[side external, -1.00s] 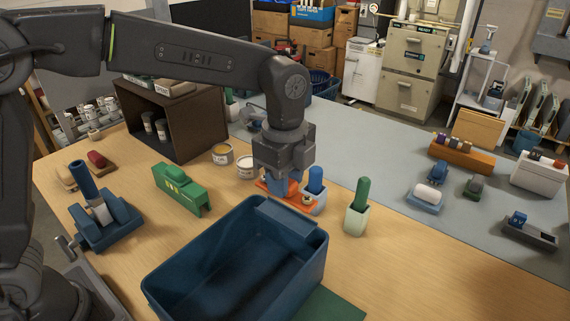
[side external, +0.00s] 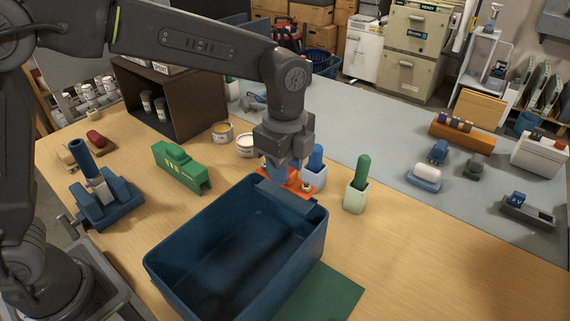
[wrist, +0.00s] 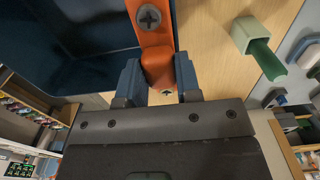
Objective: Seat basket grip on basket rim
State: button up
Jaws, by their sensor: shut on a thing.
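The dark blue basket (side external: 175,282) stands on the wooden bench in the side view, open side up. The basket grip is an orange piece (side external: 302,188) with round screw heads. My gripper (side external: 287,176) is shut on it, just above and behind the raised far section of the basket rim (side external: 285,196). In the wrist view the orange grip (wrist: 157,62) sits between my blue fingers (wrist: 159,85), with the basket's dark inside (wrist: 60,40) to its left. The rim and fingers hide part of the grip. I cannot tell whether it touches the rim.
A white holder with a blue handle (side external: 315,168) stands close behind the grip. A pale holder with a green handle (side external: 357,186) is to its right.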

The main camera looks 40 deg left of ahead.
jog(key=shift+f, duration=1.6)
jog(key=o, duration=1)
jog(key=shift+r, duration=0.1)
jog(key=shift+r, duration=3.95)
jog(key=s+a+r+n+t, duration=0.1)
jog(key=s+a+n+t, duration=0.4)
jog(key=s+a+n, duration=1.1)
jog(key=s+n, duration=0.2)
jog(key=shift+s+t, duration=0.3)
jog(key=shift+s, duration=0.1)
